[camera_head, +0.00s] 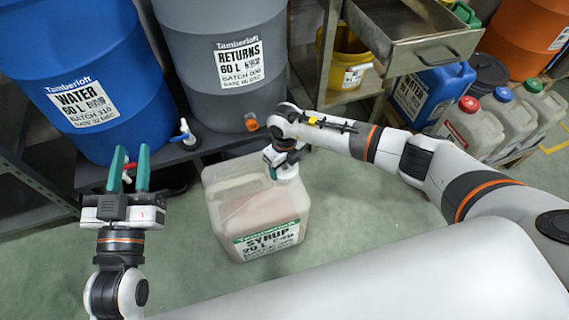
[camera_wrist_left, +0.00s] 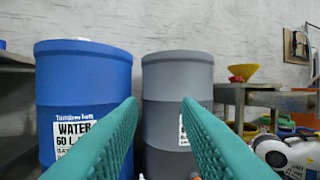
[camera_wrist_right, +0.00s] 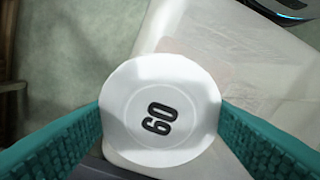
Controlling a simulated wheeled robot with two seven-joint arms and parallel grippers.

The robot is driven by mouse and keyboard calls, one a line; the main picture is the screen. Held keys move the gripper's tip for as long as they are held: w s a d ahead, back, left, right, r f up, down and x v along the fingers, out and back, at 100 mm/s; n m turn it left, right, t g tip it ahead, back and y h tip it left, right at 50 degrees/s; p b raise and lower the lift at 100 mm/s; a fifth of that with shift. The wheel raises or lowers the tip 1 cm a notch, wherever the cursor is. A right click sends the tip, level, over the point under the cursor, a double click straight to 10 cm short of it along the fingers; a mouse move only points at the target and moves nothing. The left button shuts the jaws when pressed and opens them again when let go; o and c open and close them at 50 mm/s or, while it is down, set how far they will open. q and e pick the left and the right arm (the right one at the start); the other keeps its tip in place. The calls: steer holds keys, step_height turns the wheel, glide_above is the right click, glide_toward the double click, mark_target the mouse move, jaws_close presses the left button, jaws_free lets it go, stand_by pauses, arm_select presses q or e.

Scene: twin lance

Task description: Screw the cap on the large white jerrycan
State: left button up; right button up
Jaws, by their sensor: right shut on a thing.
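The large white jerrycan (camera_head: 225,205) stands upright on the floor in the head view, with a green-edged SYRUP label on its front. Its pale top and side also show in the right wrist view (camera_wrist_right: 250,75). My right gripper (camera_head: 277,168) is over the jerrycan's upper right part. In the right wrist view its teal fingers are shut on a round white cap (camera_wrist_right: 160,112) marked 60. The cap hides what is beneath it, so I cannot tell whether it sits on the neck. My left gripper (camera_head: 130,160) is open and empty, left of the jerrycan, fingers pointing away from me.
A blue WATER drum (camera_head: 85,60) and a grey RETURNS drum (camera_head: 225,55), both with taps, stand on a dark rack (camera_head: 215,140) behind. Several smaller capped cans (camera_head: 470,125) stand at the right. Floor left of the jerrycan is clear.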

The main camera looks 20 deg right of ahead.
arm_select(q)
steer(key=shift+s+d+r+t+h, duration=0.15)
steer(key=shift+r+t+h, duration=0.15)
steer(key=shift+r+t, duration=0.5)
arm_select(e)
steer(key=shift+f, duration=0.35)
arm_select(q)
steer(key=shift+s+r+t+b, duration=0.3)
steer(key=shift+r+b, duration=0.15)
steer(key=shift+r, duration=0.15)
arm_select(e)
steer(key=shift+f, duration=0.25)
stand_by(0.6)
arm_select(q)
steer(key=shift+r, duration=0.3)
arm_select(e)
steer(key=shift+f, duration=0.1)
arm_select(q)
steer(key=shift+s+r+t+h, duration=0.25)
steer(key=shift+r+t+h, duration=0.05)
steer(key=shift+t, duration=0.2)
arm_select(e)
steer(key=shift+f, duration=0.2)
stand_by(0.4)
